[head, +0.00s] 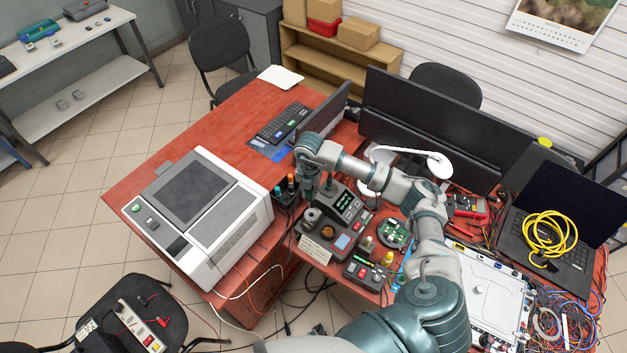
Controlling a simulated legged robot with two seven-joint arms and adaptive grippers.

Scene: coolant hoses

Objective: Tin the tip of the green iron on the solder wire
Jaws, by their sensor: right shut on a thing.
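My right arm reaches from the bottom right over the red bench, and its right gripper (308,186) points down near the soldering gear. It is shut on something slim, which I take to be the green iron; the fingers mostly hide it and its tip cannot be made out. Just right of the fingers stands a soldering station (346,202) with a lit green display. A grey round part (312,215), possibly the solder spool, sits below the gripper. No solder wire strand can be made out. My left gripper is not in view.
A holder with coloured handles (287,190) stands close left of the gripper. A large white machine (200,220) fills the bench's left side. A green circuit board (394,233), a white lamp (440,165), monitors and a laptop with yellow cable (550,233) crowd the right.

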